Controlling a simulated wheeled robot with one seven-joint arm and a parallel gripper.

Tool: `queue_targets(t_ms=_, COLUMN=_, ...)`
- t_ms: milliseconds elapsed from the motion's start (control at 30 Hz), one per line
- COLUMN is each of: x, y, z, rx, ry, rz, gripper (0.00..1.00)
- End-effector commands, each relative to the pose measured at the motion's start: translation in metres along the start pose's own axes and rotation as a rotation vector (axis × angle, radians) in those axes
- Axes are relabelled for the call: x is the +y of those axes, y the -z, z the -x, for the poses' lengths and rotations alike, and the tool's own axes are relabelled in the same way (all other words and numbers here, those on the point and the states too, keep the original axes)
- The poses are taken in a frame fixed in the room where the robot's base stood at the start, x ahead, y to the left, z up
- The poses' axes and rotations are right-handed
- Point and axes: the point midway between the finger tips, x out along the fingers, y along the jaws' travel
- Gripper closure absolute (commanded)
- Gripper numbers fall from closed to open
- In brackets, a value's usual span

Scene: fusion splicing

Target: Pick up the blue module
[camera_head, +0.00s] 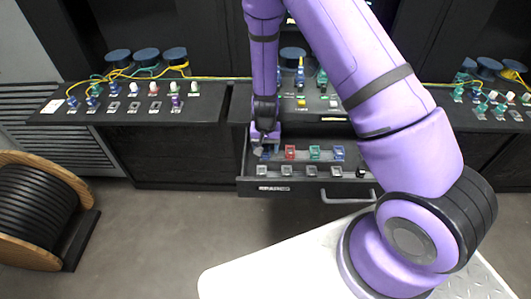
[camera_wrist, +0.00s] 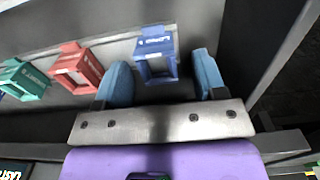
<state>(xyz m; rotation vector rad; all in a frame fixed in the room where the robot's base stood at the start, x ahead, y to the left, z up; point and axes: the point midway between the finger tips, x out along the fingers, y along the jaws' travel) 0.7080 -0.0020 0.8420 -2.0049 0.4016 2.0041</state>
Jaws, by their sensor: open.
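A blue module (camera_wrist: 155,55) with a square open frame and a small label stands in the back row of an open drawer, at the row's end. In the head view this module (camera_head: 267,154) is mostly hidden under my gripper (camera_head: 264,138). In the wrist view my gripper (camera_wrist: 161,78) is open, with one blue-grey finger on each side of the blue module. Gaps show between fingers and module. A second blue module (camera_head: 338,153) stands farther right in the same row in the head view.
The open drawer (camera_head: 262,187) also holds a red module (camera_head: 290,152), a green module (camera_head: 314,153) and a front row of grey pieces. The drawer's side wall is close to one finger in the wrist view. Benches with spools and small parts stand left and right.

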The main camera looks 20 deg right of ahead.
Motion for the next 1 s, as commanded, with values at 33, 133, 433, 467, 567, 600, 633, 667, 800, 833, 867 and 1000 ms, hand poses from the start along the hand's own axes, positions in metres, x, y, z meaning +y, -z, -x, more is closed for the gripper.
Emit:
queue_targets(t_ms=33, x=0.0, y=0.0, z=-0.005, rx=-0.002, ry=0.0, rz=-0.001, gripper=0.36)
queue_targets(t_ms=133, x=0.0, y=0.0, z=-0.01, rx=-0.001, ry=0.0, rz=-0.001, gripper=0.36)
queue_targets(t_ms=433, x=0.0, y=0.0, z=-0.01, rx=0.0, ry=0.0, rz=0.0, gripper=0.52)
queue_targets(t_ms=467, x=0.0, y=0.0, z=-0.01, rx=0.0, ry=0.0, rz=0.0, gripper=0.59)
queue_targets(t_ms=567, x=0.0, y=0.0, z=-0.01, rx=0.0, ry=0.0, rz=0.0, gripper=0.82)
queue_targets(t_ms=600, x=0.0, y=0.0, z=-0.01, rx=0.0, ry=0.0, rz=0.0, gripper=0.83)
queue_targets(t_ms=633, x=0.0, y=0.0, z=-0.01, rx=0.0, ry=0.0, rz=0.0, gripper=0.83)
queue_targets(t_ms=667, x=0.0, y=0.0, z=-0.01, rx=0.0, ry=0.0, rz=0.0, gripper=0.86)
queue_targets(t_ms=800, x=0.0, y=0.0, z=-0.01, rx=0.0, ry=0.0, rz=0.0, gripper=0.86)
queue_targets(t_ms=833, x=0.0, y=0.0, z=-0.01, rx=0.0, ry=0.0, rz=0.0, gripper=0.86)
queue_targets(t_ms=867, x=0.0, y=0.0, z=-0.009, rx=0.0, ry=0.0, rz=0.0, gripper=0.86)
queue_targets(t_ms=1000, x=-0.001, y=0.0, z=0.0, rx=0.001, ry=0.001, rz=0.001, gripper=0.86)
